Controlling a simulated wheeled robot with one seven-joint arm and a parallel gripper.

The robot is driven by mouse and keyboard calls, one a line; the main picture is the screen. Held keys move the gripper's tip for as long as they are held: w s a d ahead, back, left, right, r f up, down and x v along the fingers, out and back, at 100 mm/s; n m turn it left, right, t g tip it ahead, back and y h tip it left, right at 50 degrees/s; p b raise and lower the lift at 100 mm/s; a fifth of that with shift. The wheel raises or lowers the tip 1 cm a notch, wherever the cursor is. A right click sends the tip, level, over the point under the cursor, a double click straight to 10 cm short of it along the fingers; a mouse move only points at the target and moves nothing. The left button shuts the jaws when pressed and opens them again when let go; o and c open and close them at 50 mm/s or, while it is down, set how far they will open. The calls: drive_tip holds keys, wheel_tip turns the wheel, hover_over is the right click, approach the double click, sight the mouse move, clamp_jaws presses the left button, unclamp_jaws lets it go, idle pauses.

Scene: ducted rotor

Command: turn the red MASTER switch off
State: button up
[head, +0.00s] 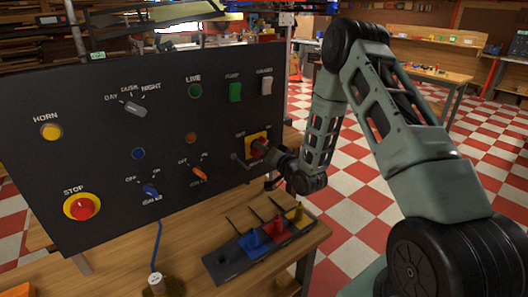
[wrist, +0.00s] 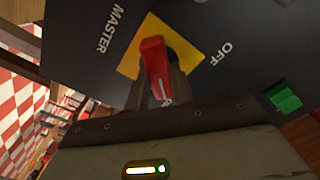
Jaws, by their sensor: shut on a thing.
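The red MASTER switch (wrist: 153,58) is a red handle on a yellow plate (wrist: 186,52) on the dark panel. In the wrist view the words MASTER and OFF are printed on either side of the plate. My gripper (wrist: 158,86) has a finger on each side of the red handle and is shut on it. In the head view the red switch (head: 258,147) shows at the panel's right side, partly covered by my gripper (head: 266,151). Which position the handle points to is hard to tell.
The panel also carries a STOP button (head: 82,207), a HORN button (head: 51,132), a blue selector (head: 151,190), an orange selector (head: 199,174) and a green rocker (head: 235,92). Below stands a black rack (head: 222,258) with blue, red and yellow pieces on the wooden bench.

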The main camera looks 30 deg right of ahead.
drive_tip(key=n+b, duration=0.5)
drive_tip(key=b, duration=0.2)
drive_tip(key=n+b, duration=0.6)
drive_tip(key=b, duration=0.1)
drive_tip(key=n+b, duration=0.6)
drive_tip(key=b, duration=0.1)
drive_tip(key=shift+a+f+b, duration=0.15)
drive_tip(key=shift+a+b, duration=0.15)
drive_tip(key=shift+b, duration=0.1)
drive_tip(key=o, duration=1)
drive_tip(key=shift+s, duration=0.1)
